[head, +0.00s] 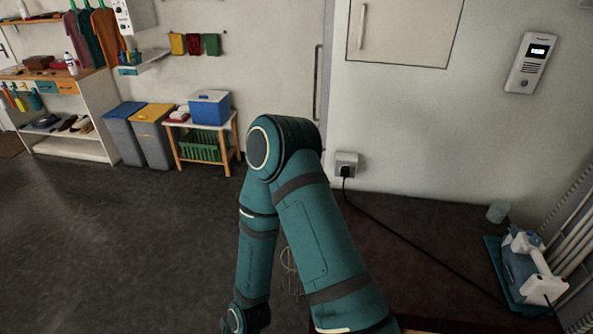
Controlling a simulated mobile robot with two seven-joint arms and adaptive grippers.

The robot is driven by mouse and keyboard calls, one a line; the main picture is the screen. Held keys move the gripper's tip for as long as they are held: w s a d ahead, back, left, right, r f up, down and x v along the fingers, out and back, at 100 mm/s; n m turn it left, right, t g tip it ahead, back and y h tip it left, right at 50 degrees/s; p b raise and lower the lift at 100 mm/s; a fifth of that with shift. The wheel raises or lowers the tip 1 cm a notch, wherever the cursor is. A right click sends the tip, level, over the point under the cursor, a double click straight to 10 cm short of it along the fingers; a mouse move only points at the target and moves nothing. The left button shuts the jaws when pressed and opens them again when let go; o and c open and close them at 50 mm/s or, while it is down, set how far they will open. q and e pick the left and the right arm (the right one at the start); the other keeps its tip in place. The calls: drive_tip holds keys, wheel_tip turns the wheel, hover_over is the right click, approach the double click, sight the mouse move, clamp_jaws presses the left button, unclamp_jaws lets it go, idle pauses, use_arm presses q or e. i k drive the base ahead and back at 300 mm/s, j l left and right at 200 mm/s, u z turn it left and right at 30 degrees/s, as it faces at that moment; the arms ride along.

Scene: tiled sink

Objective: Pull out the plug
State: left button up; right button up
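A black plug (345,171) sits in a pale wall socket (346,158) low on the white wall, right of the middle of the head view. A black cord (420,249) hangs from the plug and runs down to the right, toward a white and blue appliance (527,268). One of my teal arms fills the lower middle, bent at a raised elbow just left of the socket. Its far part points down and leaves the bottom edge. Neither gripper shows in this view.
The appliance rests on a blue-teal mat (494,260), near a small pale cup (498,211). A white wall panel (404,30) and an intercom (529,62) are above. Bins (157,135) and a wooden stand (235,128) stand left. The grey floor (110,240) at left is clear.

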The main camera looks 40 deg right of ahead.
sight(345, 172)
drive_tip(key=i+j+u, duration=0.2)
drive_tip(key=i+j, duration=0.15)
drive_tip(key=i, duration=0.15)
drive_tip(key=i+j+u, duration=0.25)
drive_tip(key=i, duration=0.25)
drive_tip(key=i+l+z, duration=0.1)
drive_tip(key=i+z, duration=0.15)
drive_tip(key=z, duration=0.2)
drive_tip(key=i+z, duration=0.2)
drive_tip(key=z, duration=0.25)
drive_tip(key=i+z, duration=0.25)
drive_tip(key=z, duration=0.2)
drive_tip(key=i+l+z, duration=0.1)
drive_tip(key=i+z, duration=0.5)
drive_tip(key=z, duration=0.25)
drive_tip(key=i+z, duration=0.7)
drive_tip(key=i+j+z, duration=0.15)
drive_tip(key=z, duration=0.2)
drive_tip(key=i, duration=0.1)
